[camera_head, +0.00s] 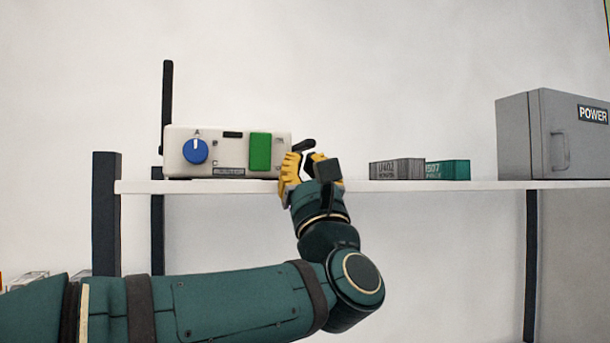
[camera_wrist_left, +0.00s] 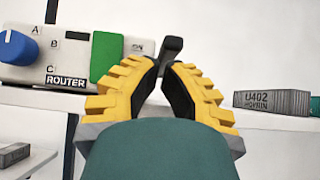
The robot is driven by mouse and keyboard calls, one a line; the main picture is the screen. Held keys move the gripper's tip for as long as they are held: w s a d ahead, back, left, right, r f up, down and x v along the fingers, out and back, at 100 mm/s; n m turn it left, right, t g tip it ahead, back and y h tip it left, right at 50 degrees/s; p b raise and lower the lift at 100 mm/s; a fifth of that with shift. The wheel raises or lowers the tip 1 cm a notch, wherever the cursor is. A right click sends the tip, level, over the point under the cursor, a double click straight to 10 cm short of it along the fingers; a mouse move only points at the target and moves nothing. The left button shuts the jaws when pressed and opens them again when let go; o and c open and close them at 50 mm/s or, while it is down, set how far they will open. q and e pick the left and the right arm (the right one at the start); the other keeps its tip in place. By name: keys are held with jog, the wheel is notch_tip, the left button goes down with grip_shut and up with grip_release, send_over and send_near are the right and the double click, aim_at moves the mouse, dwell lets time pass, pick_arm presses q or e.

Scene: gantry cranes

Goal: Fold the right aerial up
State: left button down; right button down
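The white router (camera_head: 228,152) stands on the shelf, with a blue knob and a green panel; it also shows in the left wrist view (camera_wrist_left: 62,62). Its left aerial (camera_head: 167,95) stands upright. The right aerial (camera_head: 304,145) is a short dark piece by the router's right end, foreshortened and low; in the left wrist view its end (camera_wrist_left: 173,44) shows just past my fingertips. My left gripper (camera_head: 306,158) is at the router's right end, its yellow fingertips close together at the aerial. A narrow gap shows; whether they touch the aerial is unclear. My right gripper is out of view.
The white shelf (camera_head: 440,186) carries a grey container (camera_head: 396,169), a teal container (camera_head: 447,170) and a grey power box (camera_head: 520,135) to the right. Dark posts support the shelf. The shelf between my left gripper and the grey container is clear.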

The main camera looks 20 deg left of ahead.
pick_arm(q)
jog(key=shift+r, duration=0.15)
jog(key=shift+s+r+g+p, duration=0.15)
jog(key=shift+r+g+p, duration=0.15)
jog(key=shift+r, duration=0.1)
